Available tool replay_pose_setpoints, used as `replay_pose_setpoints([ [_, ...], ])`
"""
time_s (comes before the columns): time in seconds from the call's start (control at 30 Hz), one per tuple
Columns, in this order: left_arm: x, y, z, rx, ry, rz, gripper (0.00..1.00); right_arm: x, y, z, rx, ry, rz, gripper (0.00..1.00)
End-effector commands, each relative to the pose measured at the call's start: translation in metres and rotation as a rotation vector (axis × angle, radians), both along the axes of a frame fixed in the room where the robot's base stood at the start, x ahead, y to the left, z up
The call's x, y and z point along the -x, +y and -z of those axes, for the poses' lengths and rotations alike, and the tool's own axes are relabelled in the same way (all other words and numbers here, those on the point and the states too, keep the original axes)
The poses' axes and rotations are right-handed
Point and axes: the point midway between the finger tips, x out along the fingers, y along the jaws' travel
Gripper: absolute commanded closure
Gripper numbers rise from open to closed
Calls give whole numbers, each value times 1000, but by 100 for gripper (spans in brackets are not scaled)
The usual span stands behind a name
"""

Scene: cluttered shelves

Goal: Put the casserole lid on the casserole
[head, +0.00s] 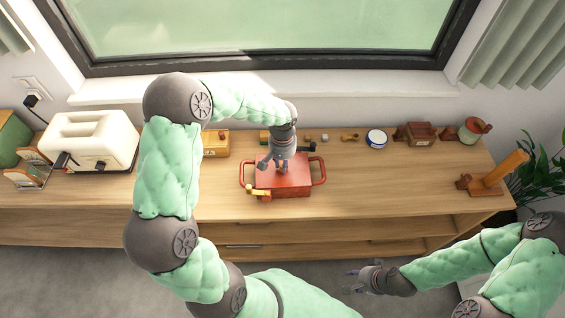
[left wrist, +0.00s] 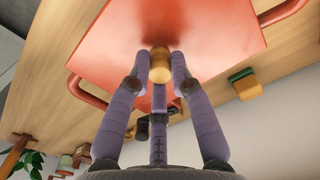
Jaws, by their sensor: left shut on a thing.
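The red casserole (head: 262,182) stands on the wooden sideboard, with a loop handle on each side. The flat red casserole lid (left wrist: 215,30) is over it, roughly lined up with its body; it also shows in the head view (head: 300,172). My left gripper (head: 282,166) reaches down from above, with its fingers closed around the lid's wooden knob (left wrist: 160,66). I cannot tell whether the lid rests fully on the rim or hovers just above it. My right gripper (head: 362,279) is low at the front, away from the sideboard, and nothing shows in it.
A yellow wooden piece (head: 258,192) is at the casserole's front left. A white toaster (head: 92,140) stands at the left. Behind and right are small wooden items, a blue-white tin (head: 377,138) and a wooden stand (head: 492,175). The sideboard top (head: 390,180) right of the casserole is clear.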

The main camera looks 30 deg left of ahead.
Motion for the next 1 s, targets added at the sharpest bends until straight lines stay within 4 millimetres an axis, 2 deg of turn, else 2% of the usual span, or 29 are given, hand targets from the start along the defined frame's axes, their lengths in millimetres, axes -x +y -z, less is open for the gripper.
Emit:
replay_pose_setpoints([
  [0.3,0,0,4,0,0,0,100,0,0,4,0,0,0,60],
  [0.33,0,0,4,0,-1,0,70,0,0,3,0,0,0,60],
  [0.4,0,0,4,0,0,0,51,0,0,3,0,0,0,60],
  [0.63,0,0,4,0,0,0,51,0,0,3,0,0,0,60],
  [0.67,0,0,4,0,0,0,48,0,0,3,0,0,0,60],
  [0.7,0,0,4,0,0,0,37,0,0,3,0,0,0,60],
  [0.73,0,0,4,0,0,0,31,0,0,3,0,0,0,60],
  [1.0,0,0,4,0,0,0,31,0,0,3,0,0,0,60],
])
